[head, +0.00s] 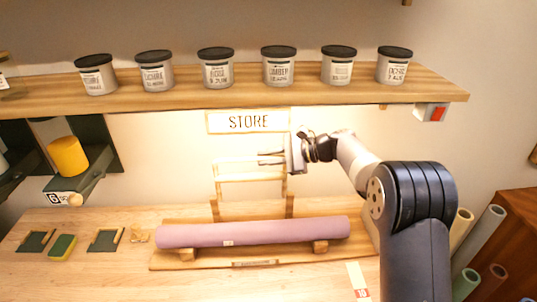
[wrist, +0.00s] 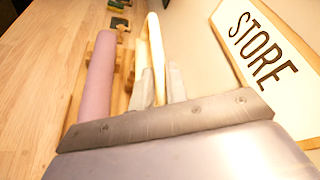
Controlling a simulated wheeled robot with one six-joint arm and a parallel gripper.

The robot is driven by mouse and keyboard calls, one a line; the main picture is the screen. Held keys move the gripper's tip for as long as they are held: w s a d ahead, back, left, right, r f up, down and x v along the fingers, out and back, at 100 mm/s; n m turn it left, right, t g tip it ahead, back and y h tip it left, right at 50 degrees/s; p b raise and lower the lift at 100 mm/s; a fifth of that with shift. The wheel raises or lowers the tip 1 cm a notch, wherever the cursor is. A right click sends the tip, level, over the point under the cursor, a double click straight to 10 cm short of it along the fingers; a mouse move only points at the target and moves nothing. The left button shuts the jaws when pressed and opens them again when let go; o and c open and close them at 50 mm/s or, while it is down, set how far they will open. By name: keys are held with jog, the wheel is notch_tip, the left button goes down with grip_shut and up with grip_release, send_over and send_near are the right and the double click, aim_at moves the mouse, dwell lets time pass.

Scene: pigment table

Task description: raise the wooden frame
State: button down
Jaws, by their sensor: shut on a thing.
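The wooden frame (head: 250,178) stands roughly upright behind the pink roll, close to the wall under the STORE sign. Its pale bars also show in the wrist view (wrist: 155,45), running down between my fingers. My gripper (head: 268,158) is shut on the frame near its upper right part, with the fingers pointing left. In the wrist view the two grey fingertips (wrist: 160,85) lie on either side of the bar. The exact contact is partly hidden by the fingers.
The pink roll (head: 250,231) lies on a wooden cradle in front of the frame. A shelf (head: 300,92) with several lidded jars runs above. The STORE sign (head: 248,121) is just over the gripper.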

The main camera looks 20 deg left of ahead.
jog(key=shift+w+a+r, duration=0.1)
jog(key=shift+w+r, duration=0.2)
jog(key=shift+r, duration=0.1)
jog(key=c, duration=1.8)
grip_release()
jog(key=shift+w, duration=0.1)
jog(key=o, duration=0.4)
jog(key=shift+w+a+f, duration=0.15)
jog(key=shift+f, duration=0.15)
jog(key=b+v, duration=0.2)
jog(key=v, duration=0.9)
jog(key=shift+b, duration=0.4)
jog(key=shift+a+f, duration=0.1)
jog(key=shift+a, duration=0.05)
jog(key=p+x, duration=0.1)
jog(key=x, duration=0.4)
jog(key=p+x, duration=0.2)
jog(key=x, duration=0.4)
jog(key=shift+s, duration=0.2)
jog(key=shift+s+d, duration=0.1)
jog(key=shift+d, duration=0.2)
